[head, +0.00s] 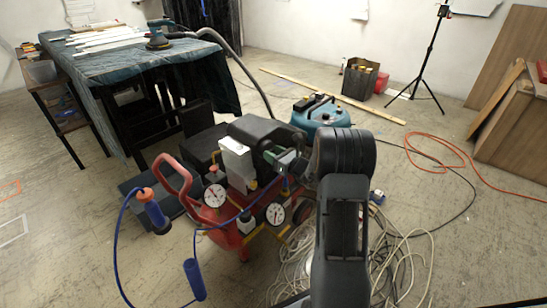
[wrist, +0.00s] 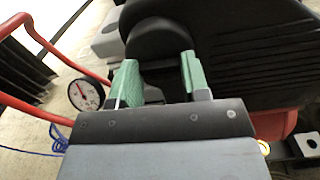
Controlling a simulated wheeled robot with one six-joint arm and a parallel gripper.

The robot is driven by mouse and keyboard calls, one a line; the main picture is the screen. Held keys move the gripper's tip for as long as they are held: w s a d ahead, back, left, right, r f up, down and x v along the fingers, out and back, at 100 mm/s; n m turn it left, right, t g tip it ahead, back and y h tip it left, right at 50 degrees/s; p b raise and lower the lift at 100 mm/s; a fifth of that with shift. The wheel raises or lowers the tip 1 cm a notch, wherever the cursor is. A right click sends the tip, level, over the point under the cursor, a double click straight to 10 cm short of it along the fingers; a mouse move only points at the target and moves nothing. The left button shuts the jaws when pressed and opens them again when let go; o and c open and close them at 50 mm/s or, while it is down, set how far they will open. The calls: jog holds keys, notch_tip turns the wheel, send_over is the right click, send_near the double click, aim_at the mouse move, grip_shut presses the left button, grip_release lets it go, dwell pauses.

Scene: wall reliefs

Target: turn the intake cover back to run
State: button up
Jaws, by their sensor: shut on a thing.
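The black intake cover (wrist: 157,38) is a rounded dark part on the compressor (head: 243,158), at the top middle of the wrist view. My gripper (wrist: 160,82) has its two green fingers on either side of the cover's lower dark part and is shut on it. In the head view my gripper (head: 277,158) is at the compressor's right end, and my arm hides part of that area. The cover's markings cannot be read.
The compressor has two white gauges (head: 215,195) and a red handle (head: 172,172). A blue hose (head: 120,235) hangs in front. Pale coiled cable (head: 400,258) lies on the floor at right. A draped table (head: 130,65) stands behind left, and a blue vacuum (head: 322,115) behind.

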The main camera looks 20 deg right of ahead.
jog(key=shift+n, duration=0.5)
jog(key=o, duration=0.9)
jog(key=shift+p+v, duration=1.75)
jog(key=shift+v, duration=5.25)
jog(key=shift+w, duration=0.1)
